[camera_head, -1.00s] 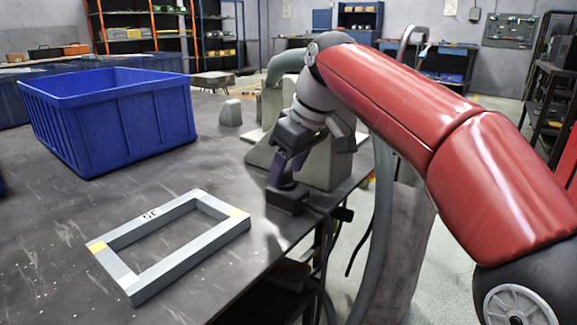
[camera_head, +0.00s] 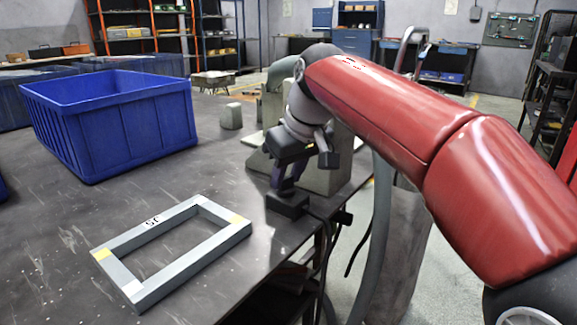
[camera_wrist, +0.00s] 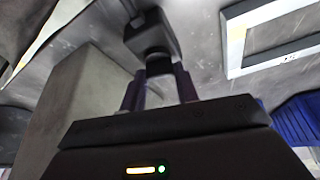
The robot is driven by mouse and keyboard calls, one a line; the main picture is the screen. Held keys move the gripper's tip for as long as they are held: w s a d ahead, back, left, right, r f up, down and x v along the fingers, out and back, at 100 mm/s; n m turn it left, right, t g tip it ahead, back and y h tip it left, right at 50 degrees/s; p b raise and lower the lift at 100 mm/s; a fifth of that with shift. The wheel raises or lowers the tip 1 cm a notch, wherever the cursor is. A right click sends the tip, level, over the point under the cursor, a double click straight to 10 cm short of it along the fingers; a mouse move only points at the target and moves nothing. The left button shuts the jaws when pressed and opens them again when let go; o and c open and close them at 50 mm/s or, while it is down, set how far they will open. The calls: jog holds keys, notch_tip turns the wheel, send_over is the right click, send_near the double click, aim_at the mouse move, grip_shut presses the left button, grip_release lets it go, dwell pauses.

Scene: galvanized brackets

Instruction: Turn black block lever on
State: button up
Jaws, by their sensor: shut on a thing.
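The black block (camera_head: 287,204) sits at the right edge of the dark table, with its lever mostly hidden by my gripper in the head view. In the wrist view the black block (camera_wrist: 150,36) is at top centre, and its dark lever (camera_wrist: 158,66) reaches down between my fingers. My gripper (camera_head: 279,186) comes down on the block from above. In the wrist view my gripper (camera_wrist: 159,76) has its two purple fingers shut on the lever, one on each side. The lever's exact angle is hard to tell.
A grey rectangular frame (camera_head: 188,267) lies on the table (camera_head: 60,235) in front. A blue crate (camera_head: 130,125) stands at the left and a small grey block (camera_head: 231,116) behind. A concrete-like grey block (camera_head: 330,165) stands close behind my gripper.

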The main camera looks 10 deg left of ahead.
jog(key=m+p, duration=0.2)
jog(key=m, duration=0.1)
jog(key=m+t+h+p, duration=0.1)
jog(key=shift+s+a+r+m, duration=0.1)
jog(key=shift+a+r+m, duration=0.05)
jog(key=shift+r+m, duration=0.15)
jog(key=m+p, duration=0.1)
jog(key=m+h+p, duration=0.1)
jog(key=m, duration=0.1)
jog(key=shift+a+f+m+t+h, duration=0.1)
jog(key=shift+m+t+h, duration=0.2)
jog(key=shift+t, duration=0.1)
jog(key=m+h+p, duration=0.1)
jog(key=m+p, duration=0.1)
jog(key=m, duration=0.1)
jog(key=shift+a, duration=0.1)
jog(key=shift+f+m+h+p, duration=0.15)
jog(key=shift+m+h+p, duration=0.7)
jog(key=shift+m, duration=0.95)
jog(key=shift+g, duration=0.3)
jog(key=o, duration=1)
